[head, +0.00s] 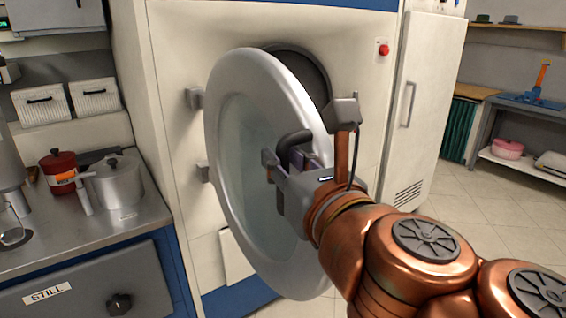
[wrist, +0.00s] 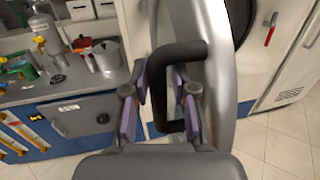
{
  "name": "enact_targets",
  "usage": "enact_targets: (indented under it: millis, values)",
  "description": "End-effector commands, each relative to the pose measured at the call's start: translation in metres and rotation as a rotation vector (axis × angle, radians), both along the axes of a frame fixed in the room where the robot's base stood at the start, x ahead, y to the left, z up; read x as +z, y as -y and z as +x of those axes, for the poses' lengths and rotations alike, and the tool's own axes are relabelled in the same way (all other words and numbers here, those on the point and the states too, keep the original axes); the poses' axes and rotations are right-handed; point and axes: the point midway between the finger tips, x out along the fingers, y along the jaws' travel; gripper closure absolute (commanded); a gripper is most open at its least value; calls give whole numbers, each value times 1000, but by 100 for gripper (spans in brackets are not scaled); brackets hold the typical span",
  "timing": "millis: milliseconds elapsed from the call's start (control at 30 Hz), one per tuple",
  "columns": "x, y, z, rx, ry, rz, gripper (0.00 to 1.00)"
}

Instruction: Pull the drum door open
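The drum door (head: 222,150) is a round grey-rimmed glass door, hinged on its left side. It stands ajar, swung out from the white machine, with the dark drum opening (head: 300,72) partly showing behind it. Its black bar handle (head: 294,138) also shows in the wrist view (wrist: 180,52). My gripper (head: 290,160) is at the handle. In the wrist view its purple-padded fingers (wrist: 159,88) stand apart on either side of the upright bar, the right one inside the handle loop. Gaps show beside the bar, so the fingers look open around it.
A steel counter (head: 150,214) with a red pot (head: 62,170) and a grey pot (head: 114,182) stands close on the left. A tall white cabinet (head: 432,90) is right of the machine. Tiled floor (head: 470,225) is free on the right.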

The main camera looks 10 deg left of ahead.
Motion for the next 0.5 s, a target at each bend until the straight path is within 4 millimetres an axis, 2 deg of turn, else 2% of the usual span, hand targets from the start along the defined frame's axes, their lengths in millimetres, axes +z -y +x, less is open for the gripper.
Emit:
enact_targets:
  millis: [33, 133, 500]
  values:
    - [-1, 0, 0, 0, -2, -1, 66]
    - [-2, -1, 0, 1, -3, -2, 57]
    - [-2, -2, 0, 3, -6, -4, 57]
